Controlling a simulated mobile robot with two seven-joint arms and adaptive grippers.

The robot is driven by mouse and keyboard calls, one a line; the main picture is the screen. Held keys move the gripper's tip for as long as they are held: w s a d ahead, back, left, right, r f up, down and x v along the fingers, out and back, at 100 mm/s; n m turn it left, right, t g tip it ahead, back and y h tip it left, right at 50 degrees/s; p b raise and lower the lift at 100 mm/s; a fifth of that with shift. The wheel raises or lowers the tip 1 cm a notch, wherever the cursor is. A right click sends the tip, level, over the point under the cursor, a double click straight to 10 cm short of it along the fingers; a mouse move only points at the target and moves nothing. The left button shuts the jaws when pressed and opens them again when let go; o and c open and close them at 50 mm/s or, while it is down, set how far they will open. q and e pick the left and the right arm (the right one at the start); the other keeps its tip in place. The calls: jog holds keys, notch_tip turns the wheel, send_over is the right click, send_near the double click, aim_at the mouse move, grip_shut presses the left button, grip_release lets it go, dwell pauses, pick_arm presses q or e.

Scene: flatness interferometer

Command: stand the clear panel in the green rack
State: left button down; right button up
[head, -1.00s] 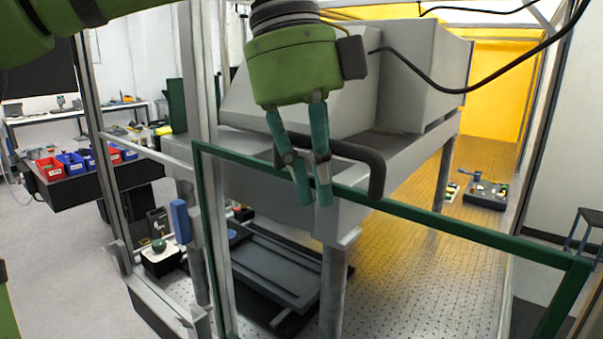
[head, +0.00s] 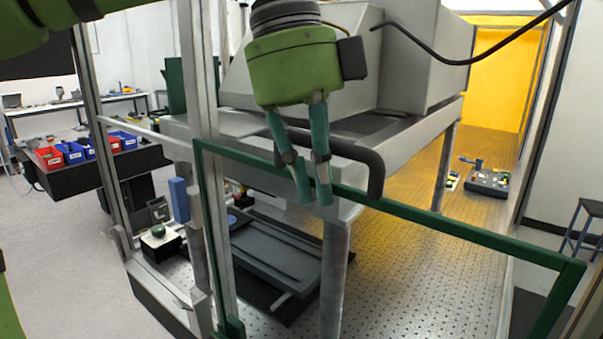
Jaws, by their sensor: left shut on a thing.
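The clear panel (head: 440,229) is a see-through sheet with a dark green edge frame and a dark arched handle (head: 376,170). It spans the middle and right of the head view, upright, and its lower edge runs out of the picture. My left gripper (head: 314,199) points down with its teal fingers shut on the panel at its handle, near the top edge. A dark green upright piece (head: 174,92) stands behind the metal post at the left; I cannot tell whether it is the green rack. My right gripper is not in view.
A metal post (head: 196,110) stands close to the panel's left edge. Behind the panel is a heavy grey table (head: 420,128) bearing a large grey housing (head: 425,60). A bench with red and blue bins (head: 72,152) is at the left. A stool (head: 585,228) stands at the right.

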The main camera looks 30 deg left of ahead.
aim_at(301, 134)
pick_arm(q)
jog(key=shift+w+a+f+b, duration=0.15)
jog(key=shift+f+b, duration=0.35)
jog(key=shift+f, duration=0.5)
jog(key=shift+w+d+f+b, duration=0.1)
jog(key=shift+f+b, duration=0.4)
jog(key=shift+f, duration=0.45)
jog(key=c, duration=1.2)
grip_release()
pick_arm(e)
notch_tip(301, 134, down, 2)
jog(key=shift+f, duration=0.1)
pick_arm(q)
jog(key=v, duration=0.7)
jog(key=shift+s+r, duration=0.1)
jog(key=shift+r, duration=0.05)
jog(key=shift+d+v, duration=0.2)
jog(key=shift+v, duration=0.65)
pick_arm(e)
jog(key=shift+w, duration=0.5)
pick_arm(q)
jog(key=shift+s, duration=0.2)
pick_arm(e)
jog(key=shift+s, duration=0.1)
